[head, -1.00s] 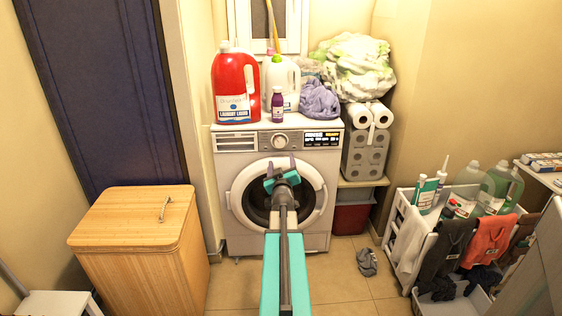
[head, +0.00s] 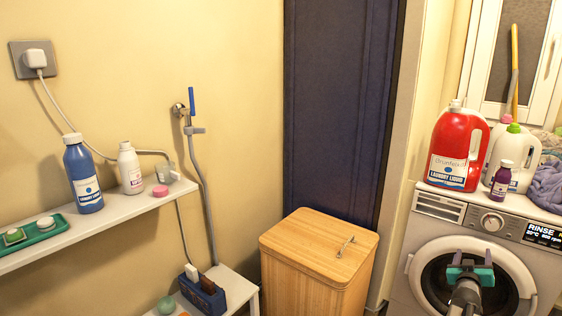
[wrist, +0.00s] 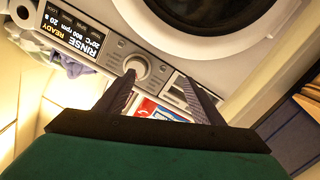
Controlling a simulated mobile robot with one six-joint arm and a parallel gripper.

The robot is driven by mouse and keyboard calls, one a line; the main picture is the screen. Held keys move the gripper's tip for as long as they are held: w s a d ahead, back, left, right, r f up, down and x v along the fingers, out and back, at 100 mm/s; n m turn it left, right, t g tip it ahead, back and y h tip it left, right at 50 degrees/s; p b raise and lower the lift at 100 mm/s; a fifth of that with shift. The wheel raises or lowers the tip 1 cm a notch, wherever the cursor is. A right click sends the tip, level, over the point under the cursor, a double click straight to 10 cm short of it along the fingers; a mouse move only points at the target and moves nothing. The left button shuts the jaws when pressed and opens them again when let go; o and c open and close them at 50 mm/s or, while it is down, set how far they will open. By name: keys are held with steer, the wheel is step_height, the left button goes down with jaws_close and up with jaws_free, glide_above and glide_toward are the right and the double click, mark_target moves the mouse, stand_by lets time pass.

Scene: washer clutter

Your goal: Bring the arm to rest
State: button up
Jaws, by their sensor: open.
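My gripper (head: 470,270) is in front of the round door of the washing machine (head: 425,246) at the lower right of the head view. In the wrist view my gripper (wrist: 160,88) shows its two dark fingers spread apart with nothing between them. Beyond the fingers, that view shows the washer's dial (wrist: 137,66), its lit display and part of its door, turned nearly upside down. I cannot tell the exact gap between my gripper and the washer. The rest of my arm is mostly cut off by the head view's bottom edge.
A red laundry bottle (head: 455,150), a white bottle and a small purple bottle (head: 500,178) stand on the washer. A wooden hamper (head: 318,258) stands left of it. A wall shelf (head: 110,220) holds a blue bottle (head: 82,172) and a white bottle (head: 130,168).

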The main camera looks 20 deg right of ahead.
steer(key=w+a+f+n+g+y, duration=0.1)
steer(key=w+a+f+y, duration=0.35)
steer(key=a+f, duration=0.85)
steer(key=w+a+f+n+g+y, duration=0.1)
steer(key=w+a+f+y, duration=0.35)
steer(key=a+f, duration=0.85)
steer(key=s+a+f+n+g+y, duration=0.1)
steer(key=s+a+f+g+y, duration=0.1)
steer(key=a+f, duration=0.65)
steer(key=s+a+f+n+g+y, duration=0.1)
steer(key=s+a+f+g, duration=0.3)
steer(key=a, duration=0.8)
steer(key=s+a+f+n+g+y, duration=0.1)
steer(key=s+a+f+g, duration=0.25)
steer(key=s+a, duration=0.8)
steer(key=s+a+f+n+g+y, duration=0.1)
steer(key=s+a+f+g, duration=0.3)
steer(key=s+a, duration=0.7)
step_height(320, 180, up, 12)
steer(key=s+d+p, duration=0.1)
steer(key=s+p, duration=0.1)
steer(key=p, duration=1)
steer(key=shift+s+f, duration=0.15)
steer(key=shift+s, duration=0.1)
